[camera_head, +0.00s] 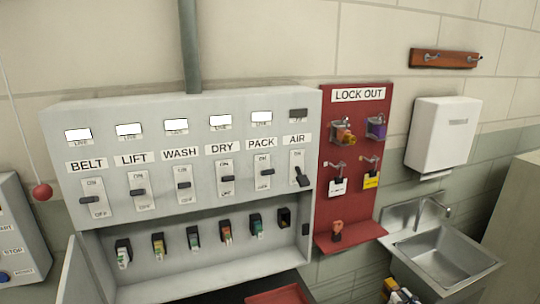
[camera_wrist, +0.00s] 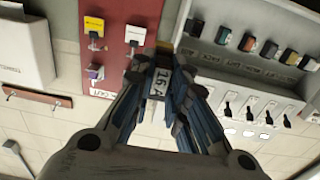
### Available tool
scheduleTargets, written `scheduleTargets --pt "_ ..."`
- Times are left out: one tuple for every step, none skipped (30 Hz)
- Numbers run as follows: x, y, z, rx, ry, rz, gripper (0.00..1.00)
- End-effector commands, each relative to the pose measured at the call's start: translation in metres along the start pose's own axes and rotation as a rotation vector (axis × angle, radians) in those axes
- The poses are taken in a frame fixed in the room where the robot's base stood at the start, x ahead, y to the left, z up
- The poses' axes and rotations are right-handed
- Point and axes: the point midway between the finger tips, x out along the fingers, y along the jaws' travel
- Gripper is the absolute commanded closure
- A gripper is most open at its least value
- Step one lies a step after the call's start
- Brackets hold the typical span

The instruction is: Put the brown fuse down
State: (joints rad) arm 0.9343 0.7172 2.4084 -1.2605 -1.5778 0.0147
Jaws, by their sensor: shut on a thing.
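My gripper (camera_wrist: 160,68) shows in the wrist view, with its blue-grey fingers closed around a fuse (camera_wrist: 158,83). The fuse has a pale label that reads about "16A"; the fingers hide most of its body, so its brown colour is hard to confirm. The gripper and held fuse do not show in the head view. In the head view a row of fuse sockets runs under the switches in the grey cabinet (camera_head: 70,125). The socket under AIR (camera_head: 284,217) looks dark and empty; it also shows in the wrist view (camera_wrist: 193,27). The others hold coloured fuses.
A red tray (camera_head: 278,296) lies at the bottom, partly cut off. The red LOCK OUT board (camera_head: 352,205) carries padlocks and tags, with a small red item (camera_head: 337,230) on its shelf. The AIR lever (camera_head: 301,177) is down and its display dark. A sink (camera_head: 450,255) stands right.

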Motion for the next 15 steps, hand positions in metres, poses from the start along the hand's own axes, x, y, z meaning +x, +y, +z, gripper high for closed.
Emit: scheduleTargets --pt "0.008 -0.002 -0.001 -0.001 0.000 0.000 1.00" --pt "0.012 -0.003 -0.001 -0.001 0.000 0.004 1.00" --pt "0.017 -0.003 -0.002 -0.002 0.001 0.011 1.00" --pt "0.022 -0.003 -0.002 -0.002 0.001 0.017 1.00" --pt "0.027 -0.004 -0.003 -0.002 0.001 0.022 1.00" --pt "0.034 -0.005 -0.004 -0.002 0.001 0.031 1.00" --pt "0.040 -0.006 -0.005 -0.002 0.000 0.038 1.00" --pt "0.046 -0.007 -0.005 -0.001 0.000 0.045 1.00" --pt "0.055 -0.009 -0.007 -0.001 0.000 0.057 1.00" --pt "0.062 -0.010 -0.008 -0.001 0.000 0.065 1.00" --pt "0.070 -0.013 -0.010 -0.002 0.001 0.074 1.00" --pt "0.080 -0.016 -0.012 -0.003 0.002 0.088 1.00" --pt "0.089 -0.019 -0.014 -0.003 0.002 0.099 1.00" --pt "0.097 -0.023 -0.016 -0.003 0.002 0.110 1.00" --pt "0.109 -0.029 -0.019 -0.004 0.002 0.126 1.00"
